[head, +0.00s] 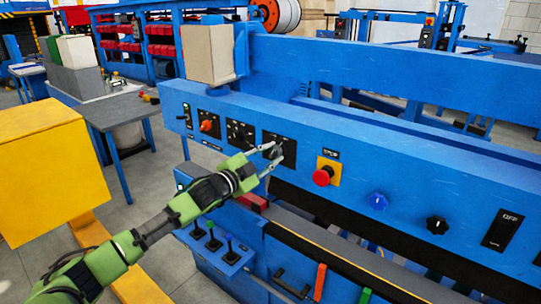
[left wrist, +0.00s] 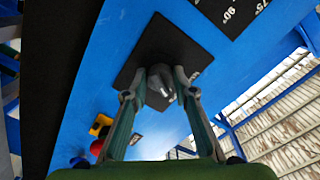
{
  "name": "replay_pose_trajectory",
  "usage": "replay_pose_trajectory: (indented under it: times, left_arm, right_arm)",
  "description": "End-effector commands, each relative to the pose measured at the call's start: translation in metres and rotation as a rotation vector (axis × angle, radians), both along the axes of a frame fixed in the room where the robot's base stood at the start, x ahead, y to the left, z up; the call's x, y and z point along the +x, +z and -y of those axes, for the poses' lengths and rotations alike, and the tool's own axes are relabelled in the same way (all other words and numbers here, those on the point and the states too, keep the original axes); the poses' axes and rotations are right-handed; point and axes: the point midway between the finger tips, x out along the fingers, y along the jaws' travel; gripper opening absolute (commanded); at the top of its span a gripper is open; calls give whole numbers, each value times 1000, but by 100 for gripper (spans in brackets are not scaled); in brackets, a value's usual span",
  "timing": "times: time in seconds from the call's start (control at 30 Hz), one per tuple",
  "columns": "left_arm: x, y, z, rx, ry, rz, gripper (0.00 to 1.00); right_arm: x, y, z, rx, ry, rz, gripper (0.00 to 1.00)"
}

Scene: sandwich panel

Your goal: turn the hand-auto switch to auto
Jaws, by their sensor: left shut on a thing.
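A dark grey rotary switch (left wrist: 160,85) sits on a square black plate (left wrist: 182,50) on the blue panel; I take it for the hand-auto switch, but its lettering is not readable. My left gripper (head: 273,153) reaches the panel front from the left and is shut on this switch. In the left wrist view the two fingers (left wrist: 157,92) press on either side of the knob, with its pale mark facing the camera. In the head view the black plate (head: 287,142) is partly covered by the fingers. My right gripper is not in view.
On the same panel are a black dial plate (head: 240,134), an orange-red switch (head: 207,125), a red emergency stop (head: 322,177), a blue knob (head: 378,201) and a black knob (head: 437,224). Small levers (head: 212,242) stand below. A yellow box (head: 45,165) is at the left.

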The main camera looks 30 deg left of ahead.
Motion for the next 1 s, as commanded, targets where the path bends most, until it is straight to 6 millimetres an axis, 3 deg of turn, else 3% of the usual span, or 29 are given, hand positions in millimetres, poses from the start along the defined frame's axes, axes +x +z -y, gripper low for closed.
replay_pose_trajectory:
  times: [0.03,0.07,0.1,0.57,1.0]
  left_arm:
    - [0,1,0,2,0,2,4]
    - [0,1,0,2,0,2,33]
    - [0,1,0,2,0,2,42]
    - [-5,0,0,-1,0,0,42]
    - [-62,-2,-5,2,0,-3,42]
  right_arm:
    - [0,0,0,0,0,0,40]
    - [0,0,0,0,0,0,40]
    - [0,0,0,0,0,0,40]
    - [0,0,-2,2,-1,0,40]
    - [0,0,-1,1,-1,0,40]
